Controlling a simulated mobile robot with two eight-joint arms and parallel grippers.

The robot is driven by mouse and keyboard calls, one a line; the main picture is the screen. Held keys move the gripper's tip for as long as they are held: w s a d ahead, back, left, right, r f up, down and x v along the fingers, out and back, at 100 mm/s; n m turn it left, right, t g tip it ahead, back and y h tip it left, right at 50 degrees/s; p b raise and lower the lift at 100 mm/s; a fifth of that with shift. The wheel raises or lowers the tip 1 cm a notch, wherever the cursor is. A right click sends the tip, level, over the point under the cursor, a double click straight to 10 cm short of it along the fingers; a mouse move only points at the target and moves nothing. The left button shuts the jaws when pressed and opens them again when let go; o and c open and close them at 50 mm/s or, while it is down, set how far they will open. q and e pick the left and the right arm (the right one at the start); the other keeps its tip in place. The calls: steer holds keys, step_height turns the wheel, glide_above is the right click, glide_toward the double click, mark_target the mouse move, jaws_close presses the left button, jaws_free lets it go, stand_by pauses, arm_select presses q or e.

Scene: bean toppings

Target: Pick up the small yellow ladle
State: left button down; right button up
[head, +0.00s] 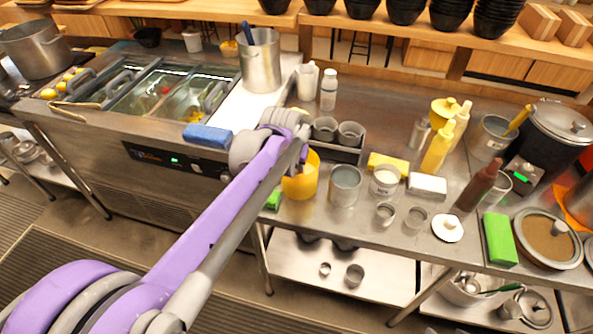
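A yellow handle (518,119) sticks up out of a metal pot (491,139) at the right. It may be the small yellow ladle, but its lower end is hidden in the pot. My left arm reaches in from the lower left, and its grey and purple end is over the counter beside a yellow container (299,184). The fingers of my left gripper (284,122) cannot be made out, and I see nothing clearly held. The pot is well to the right of this arm. My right gripper is not in view.
A grey caddy with metal cups (350,131), yellow bottles (439,149), a brown bottle (476,189) and several small tins crowd the counter. A tall metal pot (260,62) stands behind my arm. A black lidded cooker (556,133) stands beside the pot with the yellow handle.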

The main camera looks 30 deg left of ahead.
arm_select(q)
steer(key=shift+r, duration=0.1)
steer(key=shift+r+p, duration=0.3)
steer(key=shift+r, duration=4.65)
